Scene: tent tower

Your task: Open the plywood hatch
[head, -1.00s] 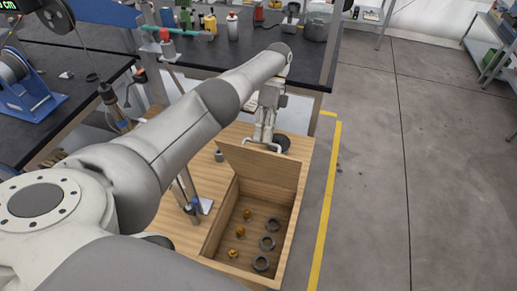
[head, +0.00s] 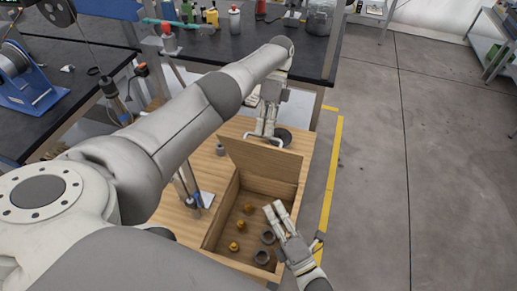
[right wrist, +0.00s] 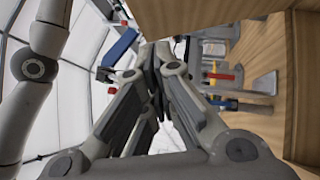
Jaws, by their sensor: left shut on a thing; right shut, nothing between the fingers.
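The plywood hatch (head: 262,163) stands raised and tilted at the far end of an open wooden box (head: 222,226). My left gripper (head: 268,135) is shut on the white handle (head: 277,144) at the hatch's upper edge. My right gripper (head: 274,207) is shut and empty, above the right side of the box opening. It also shows in the right wrist view (right wrist: 158,52), with a wooden panel above it. Inside the box lie several brass pieces (head: 249,208) and dark rings (head: 262,257), partly covered by my right gripper.
A dark round item (head: 283,136) sits behind the hatch. A metal stand (head: 192,198) is on the wooden top left of the box. Black workbenches (head: 225,48) lie behind and left. Open floor (head: 370,200) with a yellow line (head: 331,180) is on the right.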

